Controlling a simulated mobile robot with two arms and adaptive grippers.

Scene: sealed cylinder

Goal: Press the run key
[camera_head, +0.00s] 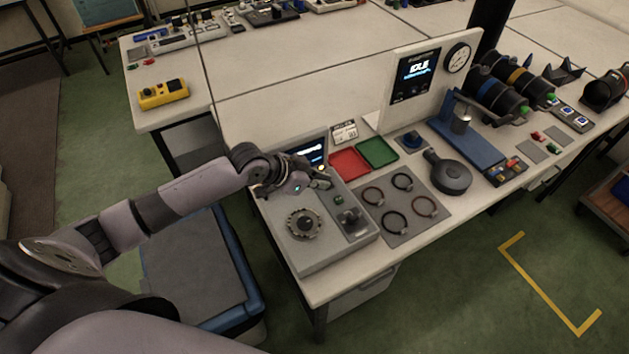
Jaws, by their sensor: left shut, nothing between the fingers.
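A grey bench machine (312,262) stands at the left end of the table, with a round dark chuck or rotor (303,223) on its top. Beside the rotor is a darker control panel with a small green key (339,198) and a dark block-like part (350,217). I cannot read a label on the green key. My left gripper (324,182) is shut and empty, just behind and above the green key; whether it touches anything is hard to tell. The gripper partly covers a small lit screen (312,150) at the machine's back. My right gripper is out of view.
A red tray (349,163) and a green tray (378,152) lie behind the machine. Several dark rings lie on a grey mat (400,232) to its right. An upright board (424,75) carries a display reading "IDLE" and a dial. A dark round-headed tool (451,178) lies further right.

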